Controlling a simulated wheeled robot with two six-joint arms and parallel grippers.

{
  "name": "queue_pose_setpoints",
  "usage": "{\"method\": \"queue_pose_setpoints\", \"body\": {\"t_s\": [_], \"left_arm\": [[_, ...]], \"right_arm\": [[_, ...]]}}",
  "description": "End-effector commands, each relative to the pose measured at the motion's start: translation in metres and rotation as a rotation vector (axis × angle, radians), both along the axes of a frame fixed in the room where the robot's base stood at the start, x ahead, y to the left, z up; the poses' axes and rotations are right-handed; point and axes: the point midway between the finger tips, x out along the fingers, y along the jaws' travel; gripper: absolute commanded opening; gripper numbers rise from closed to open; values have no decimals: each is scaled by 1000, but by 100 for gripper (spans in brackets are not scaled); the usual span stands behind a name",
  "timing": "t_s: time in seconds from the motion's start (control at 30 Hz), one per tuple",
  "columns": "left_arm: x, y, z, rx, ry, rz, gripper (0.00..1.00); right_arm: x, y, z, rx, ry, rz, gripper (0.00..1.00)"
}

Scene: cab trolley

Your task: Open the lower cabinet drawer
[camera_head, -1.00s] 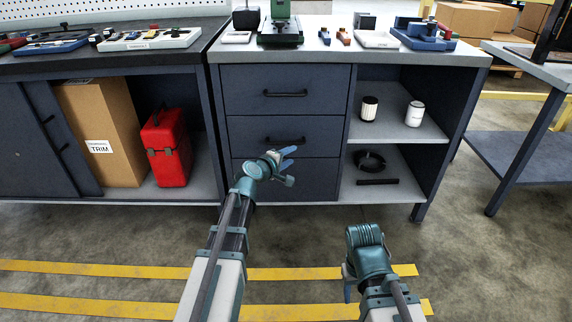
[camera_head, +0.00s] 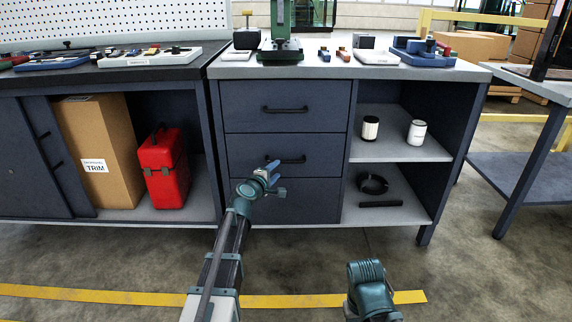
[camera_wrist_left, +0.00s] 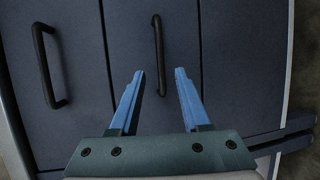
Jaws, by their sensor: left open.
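The grey-blue cabinet has a stack of drawer fronts, all shut. The top drawer (camera_head: 240,97) and the middle drawer (camera_head: 240,146) each have a dark bar handle, the top handle (camera_head: 285,110) and the middle handle (camera_head: 290,160). On the lowest front (camera_head: 310,205) I see no handle; my arm hides part of it. My left gripper (camera_head: 271,173) is open and empty, just below the middle handle in the head view. In the left wrist view its blue fingers (camera_wrist_left: 158,72) point at one handle (camera_wrist_left: 158,45), which lies between their lines. My right gripper's fingers do not show.
Open shelves (camera_head: 400,150) on the right hold two small cylinders and a dark ring. A red case (camera_head: 165,170) and a cardboard box (camera_head: 105,150) stand in the left bench. Fixtures stand on the cabinet top. The floor before the cabinet is clear.

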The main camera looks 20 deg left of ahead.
Motion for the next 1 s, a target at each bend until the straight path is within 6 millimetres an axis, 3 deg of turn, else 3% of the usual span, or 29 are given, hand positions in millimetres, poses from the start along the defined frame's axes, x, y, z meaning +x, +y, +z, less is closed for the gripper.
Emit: {"method": "queue_pose_setpoints", "body": {"t_s": [0.03, 0.4, 0.57, 0.83, 1.0], "left_arm": [[14, -1, -4, 0, 0, -1, 47], [85, -10, -17, 1, 1, -2, 47], [97, -12, -18, 0, 1, -2, 47], [97, -12, -18, 1, 1, -1, 47], [97, -12, -18, 1, 1, -1, 16]], "right_arm": [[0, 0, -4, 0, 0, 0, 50], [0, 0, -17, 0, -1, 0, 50], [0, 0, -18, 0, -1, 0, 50], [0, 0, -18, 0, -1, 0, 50], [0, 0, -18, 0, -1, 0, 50]]}}
